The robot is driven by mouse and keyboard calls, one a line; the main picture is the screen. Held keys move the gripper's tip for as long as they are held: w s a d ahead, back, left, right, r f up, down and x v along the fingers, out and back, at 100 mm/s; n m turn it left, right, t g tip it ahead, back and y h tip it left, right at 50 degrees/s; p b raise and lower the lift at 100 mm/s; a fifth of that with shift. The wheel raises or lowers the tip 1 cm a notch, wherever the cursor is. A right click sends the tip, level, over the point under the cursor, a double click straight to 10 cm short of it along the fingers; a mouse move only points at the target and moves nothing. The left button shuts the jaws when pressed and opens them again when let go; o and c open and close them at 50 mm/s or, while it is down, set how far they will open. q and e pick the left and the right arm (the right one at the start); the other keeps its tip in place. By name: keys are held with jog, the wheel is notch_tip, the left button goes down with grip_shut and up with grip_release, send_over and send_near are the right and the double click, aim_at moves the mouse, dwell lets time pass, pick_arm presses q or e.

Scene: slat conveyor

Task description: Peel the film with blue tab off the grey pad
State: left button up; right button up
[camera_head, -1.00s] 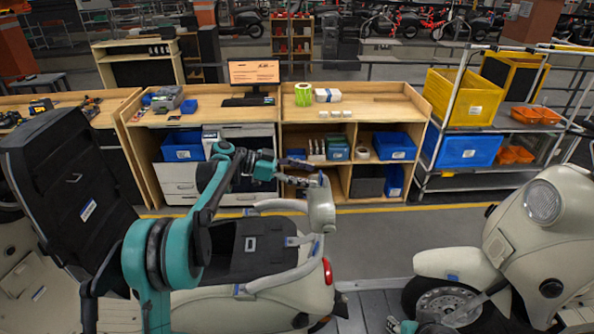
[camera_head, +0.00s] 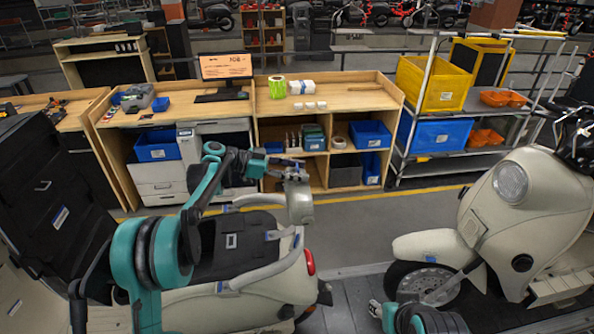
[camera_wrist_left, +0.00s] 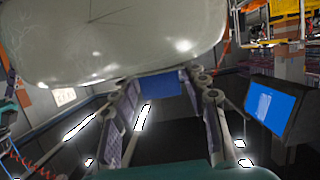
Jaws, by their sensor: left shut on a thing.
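My left gripper (camera_head: 297,171) is at the top of a rounded light grey pad (camera_head: 300,205) behind the cream scooter's seat. In the left wrist view the two fingers (camera_wrist_left: 162,105) are shut on a blue tab (camera_wrist_left: 160,83). The tab sits at the lower edge of the pale pad (camera_wrist_left: 120,45), which fills the top of that view. A glossy, faintly creased surface on the pad looks like clear film (camera_wrist_left: 85,25). I cannot tell where the film's edge lies or whether any of it is lifted. The tab is too small to make out in the head view.
The cream scooter with a dark seat (camera_head: 225,262) and grab rails (camera_head: 268,262) is close below my left arm. A second scooter (camera_head: 490,215) stands at right, near a teal part of my right arm (camera_head: 415,318). A workbench (camera_head: 340,90) is behind; grey floor lies between.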

pick_arm(q)
jog(key=shift+s+d+r+p, duration=0.1)
jog(key=shift+s+r+p, duration=0.35)
jog(key=shift+r, duration=0.5)
jog(key=shift+s+d+r+p, duration=0.1)
jog(key=shift+s+r+p, duration=0.35)
jog(key=shift+r, duration=0.5)
jog(key=shift+s+r+p, duration=0.35)
jog(key=shift+s+r, duration=0.15)
jog(key=shift+r, duration=0.45)
jog(key=shift+s+r, duration=0.45)
jog(key=shift+r, duration=0.3)
jog(key=s+r+p, duration=0.3)
jog(key=r+p, duration=0.1)
jog(key=r, duration=0.3)
jog(key=shift+s+d, duration=0.3)
jog(key=shift+s, duration=0.05)
